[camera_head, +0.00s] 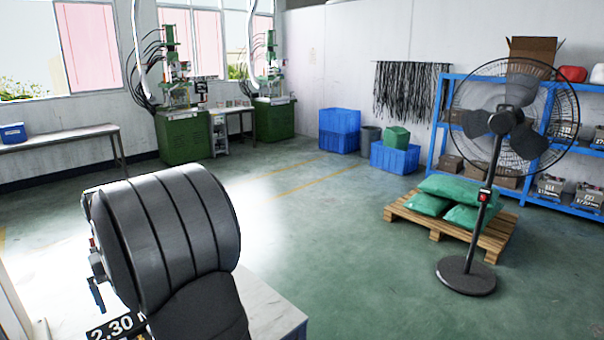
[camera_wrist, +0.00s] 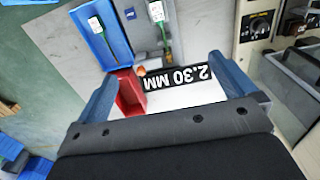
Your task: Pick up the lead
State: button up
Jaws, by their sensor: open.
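My gripper (camera_wrist: 161,70) shows in the wrist view with its two blue fingers spread wide and nothing between them. Beyond the fingers lie a red box (camera_wrist: 129,93) and a black label (camera_wrist: 177,78) reading 2.30 MM, upside down, on a white surface (camera_wrist: 185,96). I cannot make out a single lead near the fingers. In the head view, many thin black strands (camera_head: 405,92), which may be leads, hang in a row on the far white wall. My gripper does not show clearly in the head view.
A blue tray (camera_wrist: 84,35) with tagged items lies beyond the fingers. In the head view, a standing fan (camera_head: 466,276), a pallet (camera_head: 490,240) with green sacks, blue bins (camera_head: 339,130) and blue shelves (camera_head: 437,125) stand at the right and back. The middle floor is clear.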

jog(key=shift+c, duration=0.4)
jog(key=c, duration=1.4)
jog(key=shift+c, duration=0.2)
jog(key=a+f+t+h, duration=0.2)
jog(key=a+f, duration=0.4)
jog(key=f, duration=0.1)
jog(key=shift+s+x, duration=0.2)
jog(key=shift+x, duration=4.15)
jog(key=shift+s+x, duration=0.2)
jog(key=shift+x, duration=4.15)
